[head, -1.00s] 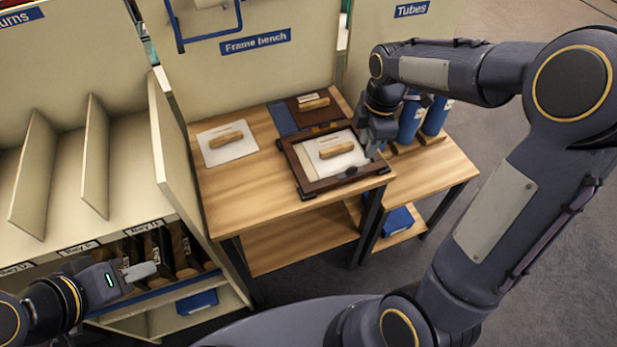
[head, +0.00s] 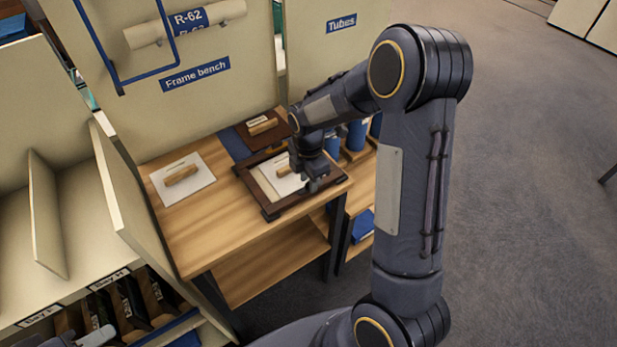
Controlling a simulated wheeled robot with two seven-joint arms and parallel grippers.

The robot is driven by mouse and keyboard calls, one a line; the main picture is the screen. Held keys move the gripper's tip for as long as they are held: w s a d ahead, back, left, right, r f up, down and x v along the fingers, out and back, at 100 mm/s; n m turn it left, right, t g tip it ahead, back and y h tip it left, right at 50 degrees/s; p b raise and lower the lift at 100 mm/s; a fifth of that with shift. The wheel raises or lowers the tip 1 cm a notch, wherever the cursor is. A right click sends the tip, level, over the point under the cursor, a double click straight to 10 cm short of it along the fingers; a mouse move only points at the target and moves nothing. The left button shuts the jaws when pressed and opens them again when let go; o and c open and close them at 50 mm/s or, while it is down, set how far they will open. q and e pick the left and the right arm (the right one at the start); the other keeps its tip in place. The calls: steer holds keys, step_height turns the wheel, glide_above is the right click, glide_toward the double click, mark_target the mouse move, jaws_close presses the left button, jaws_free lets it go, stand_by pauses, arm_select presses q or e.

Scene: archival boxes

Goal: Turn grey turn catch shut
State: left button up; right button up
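A dark wooden frame (head: 272,211) lies flat on the wooden bench, with a pale sheet (head: 286,183) and a wooden-handled block (head: 284,170) inside it. My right gripper (head: 312,187) points down over the frame's right side, at or just above the rim. Its fingers are small and dark, so their opening and any contact are unclear. I cannot make out the grey turn catch; the gripper and wrist hide part of that side. My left gripper (head: 98,337) shows only partly at the bottom left edge, away from the bench.
A white sheet with another wooden-handled block (head: 181,174) lies left of the frame. A darker board (head: 263,128) lies behind it. Blue tubes (head: 356,135) stand just right of my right wrist. A cream partition (head: 135,205) borders the bench's left side. The bench front (head: 222,240) is clear.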

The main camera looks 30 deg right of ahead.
jaws_close()
steer(key=shift+m, duration=0.3)
steer(key=m+b, duration=0.1)
steer(key=m, duration=0.2)
steer(key=shift+w, duration=0.1)
steer(key=m, duration=0.4)
steer(key=shift+w+b, duration=0.1)
steer(key=shift+b, duration=0.2)
steer(key=m, duration=0.5)
steer(key=shift+w+d+b, duration=0.1)
steer(key=shift+d+b, duration=0.05)
steer(key=shift+b, duration=0.15)
steer(key=m, duration=0.5)
steer(key=shift+r, duration=0.1)
steer(key=shift+d+m, duration=0.1)
steer(key=shift+m, duration=0.3)
